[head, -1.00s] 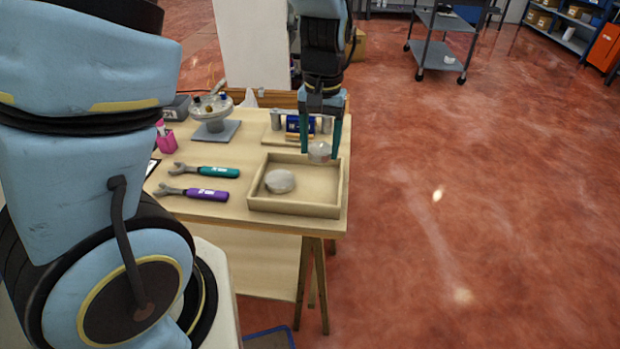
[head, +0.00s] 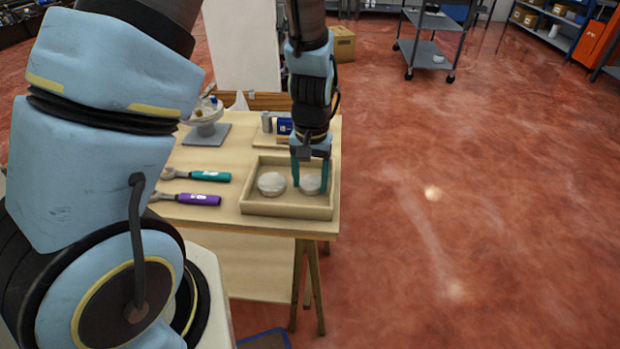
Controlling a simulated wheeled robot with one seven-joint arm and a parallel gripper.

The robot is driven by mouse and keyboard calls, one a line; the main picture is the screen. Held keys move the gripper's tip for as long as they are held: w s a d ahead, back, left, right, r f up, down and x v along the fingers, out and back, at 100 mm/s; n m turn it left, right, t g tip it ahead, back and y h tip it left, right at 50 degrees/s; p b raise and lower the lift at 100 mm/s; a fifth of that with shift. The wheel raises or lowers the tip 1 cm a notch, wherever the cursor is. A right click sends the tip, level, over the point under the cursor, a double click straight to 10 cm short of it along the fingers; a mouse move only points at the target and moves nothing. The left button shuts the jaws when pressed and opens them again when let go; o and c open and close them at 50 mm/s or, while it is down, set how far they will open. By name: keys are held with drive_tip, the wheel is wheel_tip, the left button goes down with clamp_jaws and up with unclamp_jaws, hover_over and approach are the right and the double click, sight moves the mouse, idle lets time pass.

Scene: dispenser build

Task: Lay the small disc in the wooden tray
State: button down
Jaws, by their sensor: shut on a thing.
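The wooden tray (head: 290,211) sits at the front right corner of the table. One pale round disc (head: 271,183) lies in its left half. My gripper (head: 310,184) points down into the right half of the tray, with its teal fingers shut on the small disc (head: 311,184), also pale. The held disc is low, inside the tray's walls as seen from here. I cannot tell whether it touches the tray floor.
Teal-handled (head: 210,176) and purple-handled (head: 198,198) wrenches lie left of the tray. A blue item (head: 284,127) and a grey cylinder (head: 267,122) stand behind the tray. Open floor lies to the right.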

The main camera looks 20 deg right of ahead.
sight(311, 184)
drive_tip(key=shift+c, duration=1.8)
unclamp_jaws()
drive_tip(key=shift+f, duration=0.1)
wheel_tip(311, 184, up, 12)
drive_tip(key=shift+b, duration=0.3)
drive_tip(key=w+a+r+n+t, duration=0.1)
drive_tip(key=a+n, duration=0.4)
drive_tip(key=a, duration=2)
drive_tip(key=shift+w+r+n, duration=0.3)
drive_tip(key=shift+r, duration=0.05)
drive_tip(key=shift+a, duration=0.1)
drive_tip(key=shift+r+p, duration=1)
